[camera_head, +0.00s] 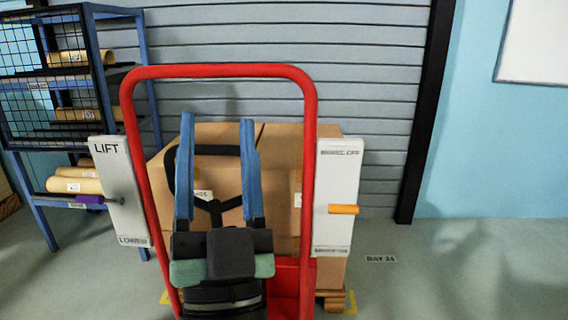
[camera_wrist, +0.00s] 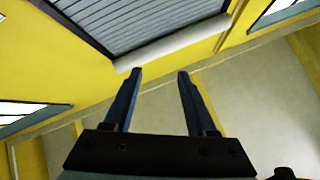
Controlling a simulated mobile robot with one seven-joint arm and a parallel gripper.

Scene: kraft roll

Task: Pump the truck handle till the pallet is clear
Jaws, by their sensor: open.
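The truck's red tubular frame (camera_head: 220,71) stands upright in front of me in the head view. A black loop handle (camera_head: 171,175) with a forked stem shows inside it, partly hidden behind my gripper (camera_head: 217,121). My gripper has blue fingers, points upward and is open; the wrist view also shows it (camera_wrist: 159,74) with nothing between the fingers. I cannot tell how far the handle is behind them. A grey LIFT/LOWER plate (camera_head: 121,195) with a dark lever is on the frame's left. The wooden pallet (camera_head: 335,300) shows only at its lower right corner; its floor clearance cannot be seen.
Cardboard boxes (camera_head: 325,240) are stacked behind the frame. A white plate (camera_head: 337,190) with an orange lever (camera_head: 343,209) is on the frame's right. A blue rack (camera_head: 150,90) with paper rolls stands at left. The floor at right (camera_head: 460,270) is clear.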

